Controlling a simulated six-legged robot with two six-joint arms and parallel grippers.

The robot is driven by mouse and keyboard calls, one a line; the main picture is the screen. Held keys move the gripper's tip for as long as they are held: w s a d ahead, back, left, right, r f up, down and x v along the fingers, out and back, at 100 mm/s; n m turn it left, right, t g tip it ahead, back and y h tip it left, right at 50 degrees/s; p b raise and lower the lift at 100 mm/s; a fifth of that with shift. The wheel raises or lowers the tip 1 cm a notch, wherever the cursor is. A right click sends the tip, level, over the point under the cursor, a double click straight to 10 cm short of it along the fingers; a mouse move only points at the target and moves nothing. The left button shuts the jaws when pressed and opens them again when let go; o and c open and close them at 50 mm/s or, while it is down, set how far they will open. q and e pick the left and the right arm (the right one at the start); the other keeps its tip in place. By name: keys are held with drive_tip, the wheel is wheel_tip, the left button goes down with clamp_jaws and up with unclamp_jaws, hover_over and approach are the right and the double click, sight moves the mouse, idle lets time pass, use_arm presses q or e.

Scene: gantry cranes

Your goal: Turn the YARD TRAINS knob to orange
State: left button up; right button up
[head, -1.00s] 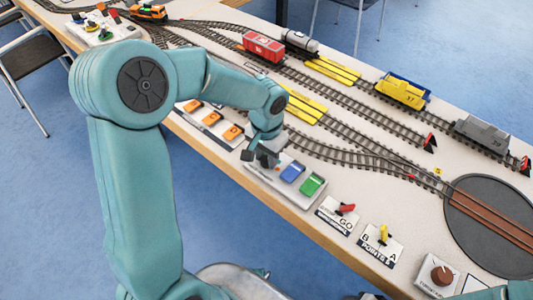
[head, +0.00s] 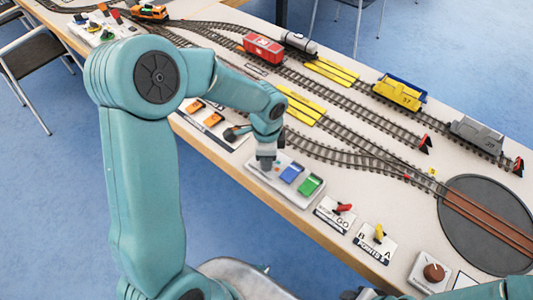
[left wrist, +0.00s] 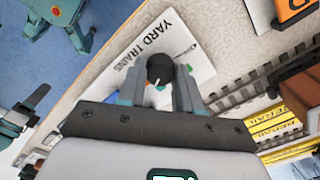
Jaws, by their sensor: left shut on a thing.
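The YARD TRAINS panel (left wrist: 187,43) is a white plate with its name printed on it in the left wrist view. Its black round knob (left wrist: 160,68) stands between the fingers of my left gripper (left wrist: 160,88), which is shut on it. A pale mark shows at the knob's lower edge, with small orange and green patches close by. The fingers hide part of the plate. In the head view my left gripper (head: 267,163) points down onto the left part of the white panel (head: 262,179); it hides the knob there.
A blue button (head: 291,173) and a green button (head: 310,185) sit right of my left gripper. Further right are a red lever (head: 343,208), a yellow lever (head: 379,233) and a brown knob (head: 434,272). Tracks with a red wagon (head: 263,48) run behind.

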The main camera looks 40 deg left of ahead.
use_arm(q)
drive_tip(key=shift+m+p, duration=0.55)
drive_tip(key=shift+m, duration=1.35)
drive_tip(key=o, duration=1)
drive_tip(key=shift+o, duration=0.2)
wheel_tip(320, 180, up, 16)
drive_tip(key=p, duration=0.1)
drive_tip(key=shift+r, duration=0.2)
